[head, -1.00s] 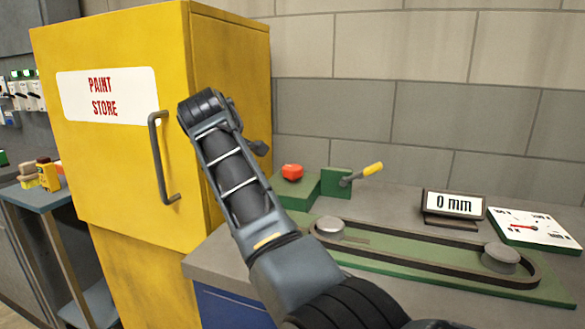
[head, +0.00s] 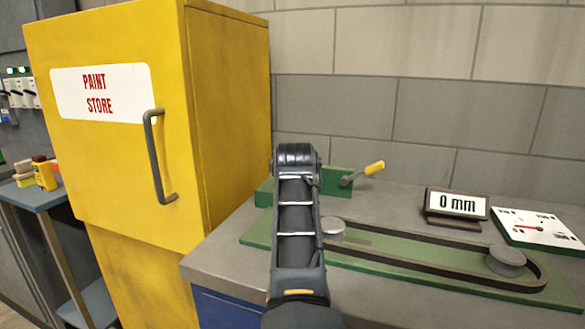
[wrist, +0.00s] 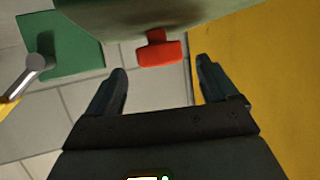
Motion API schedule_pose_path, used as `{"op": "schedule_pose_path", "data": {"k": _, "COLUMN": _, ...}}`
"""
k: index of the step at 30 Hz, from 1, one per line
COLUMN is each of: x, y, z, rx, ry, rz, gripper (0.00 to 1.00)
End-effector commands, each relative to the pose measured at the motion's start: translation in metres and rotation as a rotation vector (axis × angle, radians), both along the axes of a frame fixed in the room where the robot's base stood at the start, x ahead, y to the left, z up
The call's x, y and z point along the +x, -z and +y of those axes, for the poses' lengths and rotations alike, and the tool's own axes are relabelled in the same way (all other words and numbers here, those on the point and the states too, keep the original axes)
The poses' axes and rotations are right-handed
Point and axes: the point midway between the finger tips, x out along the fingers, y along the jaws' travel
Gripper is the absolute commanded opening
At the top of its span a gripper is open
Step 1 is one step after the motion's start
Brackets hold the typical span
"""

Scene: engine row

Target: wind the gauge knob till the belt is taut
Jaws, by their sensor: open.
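A red knob (wrist: 158,50) stands out from a green block (wrist: 150,15) in the wrist view; the arm hides it in the head view. My gripper (wrist: 162,68) is open and empty, with the knob just ahead of and between its fingertips, apart from both. In the head view the gripper is hidden behind my arm. The dark belt (head: 430,271) loops around two grey pulleys (head: 507,259) on a green plate. The readout (head: 458,205) shows 0 mm. A white dial gauge (head: 540,228) with a red needle lies right of it.
A crank with a yellow handle (head: 374,168) sits on a green block; it also shows at the left of the wrist view (wrist: 30,72). A yellow paint store cabinet (head: 228,110) stands close on the left. A block wall (head: 430,110) is behind the bench.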

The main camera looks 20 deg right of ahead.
Motion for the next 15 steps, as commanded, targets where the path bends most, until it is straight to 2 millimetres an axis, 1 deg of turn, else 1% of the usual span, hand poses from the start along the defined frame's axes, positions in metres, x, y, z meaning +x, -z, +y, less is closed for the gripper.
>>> {"op": "schedule_pose_path", "data": {"k": 1, "x": 0.007, "y": 0.003, "z": -0.002, "rx": 0.002, "ry": -0.001, "rz": 0.002, "gripper": 0.86}}
{"op": "schedule_pose_path", "data": {"k": 6, "x": 0.026, "y": 0.011, "z": -0.007, "rx": 0.001, "ry": -0.001, "rz": 0.001, "gripper": 0.86}}
{"op": "schedule_pose_path", "data": {"k": 10, "x": 0.036, "y": 0.015, "z": -0.010, "rx": -0.001, "ry": 0.000, "rz": 0.001, "gripper": 0.86}}
{"op": "schedule_pose_path", "data": {"k": 15, "x": 0.042, "y": 0.018, "z": -0.011, "rx": -0.002, "ry": -0.002, "rz": 0.002, "gripper": 0.86}}
